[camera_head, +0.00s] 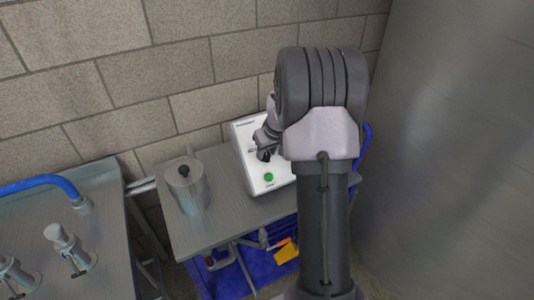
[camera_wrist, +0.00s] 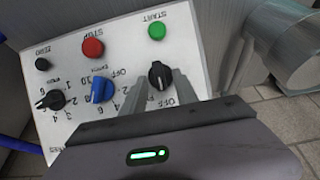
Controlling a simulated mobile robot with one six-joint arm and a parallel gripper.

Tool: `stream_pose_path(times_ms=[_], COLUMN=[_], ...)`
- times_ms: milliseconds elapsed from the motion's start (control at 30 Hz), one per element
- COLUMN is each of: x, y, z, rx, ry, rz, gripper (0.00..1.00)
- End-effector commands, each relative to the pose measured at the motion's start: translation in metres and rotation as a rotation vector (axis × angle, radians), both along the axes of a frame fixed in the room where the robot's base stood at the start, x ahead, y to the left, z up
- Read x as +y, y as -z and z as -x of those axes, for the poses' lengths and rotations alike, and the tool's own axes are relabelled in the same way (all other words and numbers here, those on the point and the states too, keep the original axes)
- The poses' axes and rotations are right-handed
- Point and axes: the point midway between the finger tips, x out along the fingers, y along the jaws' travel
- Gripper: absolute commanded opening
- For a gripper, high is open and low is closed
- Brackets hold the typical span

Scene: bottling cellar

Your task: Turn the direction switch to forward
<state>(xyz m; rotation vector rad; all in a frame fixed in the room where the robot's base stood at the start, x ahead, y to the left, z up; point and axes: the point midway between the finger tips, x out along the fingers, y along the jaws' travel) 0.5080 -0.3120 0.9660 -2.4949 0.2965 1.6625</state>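The white control box (camera_head: 242,150) stands on the metal table against the wall. In the wrist view its panel (camera_wrist: 125,50) appears upside down. A black rotary switch (camera_wrist: 160,75) sits below the green START button (camera_wrist: 156,31), with "OFF" lettering beside it; the rest of its label is hidden. I cannot tell which position it points to. My gripper (camera_wrist: 157,80) is at the panel, with its two fingers apart on either side of this black switch. A gap shows between fingers and switch; contact is unclear. In the head view my arm hides much of the box.
A blue knob (camera_wrist: 102,90), another black knob (camera_wrist: 52,100), a red STOP button (camera_wrist: 92,47) and a black ZERO button (camera_wrist: 42,64) share the panel. A metal canister (camera_head: 188,190) stands left of the box. A large steel tank (camera_head: 450,150) is at right.

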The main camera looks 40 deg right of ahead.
Motion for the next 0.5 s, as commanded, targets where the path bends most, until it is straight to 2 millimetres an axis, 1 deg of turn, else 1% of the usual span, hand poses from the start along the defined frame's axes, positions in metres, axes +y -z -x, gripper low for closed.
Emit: stream_pose_path(times_ms=[167, 267, 300, 367, 500], x=[0.0001, 0.0002, 0.0002, 0.0001, 0.0003], y=[-0.0003, -0.0004, -0.0004, -0.0002, -0.0001], z=[0.0000, 0.0001, 0.0001, 0.0002, 0.0003], rx=[0.000, 0.000, 0.000, 0.000, 0.001], ry=[0.000, 0.000, 0.000, 0.000, 0.000], rz=[0.000, 0.000, 0.000, 0.000, -0.001], gripper=[0.35, 0.18, 0.10, 0.00, 0.00])
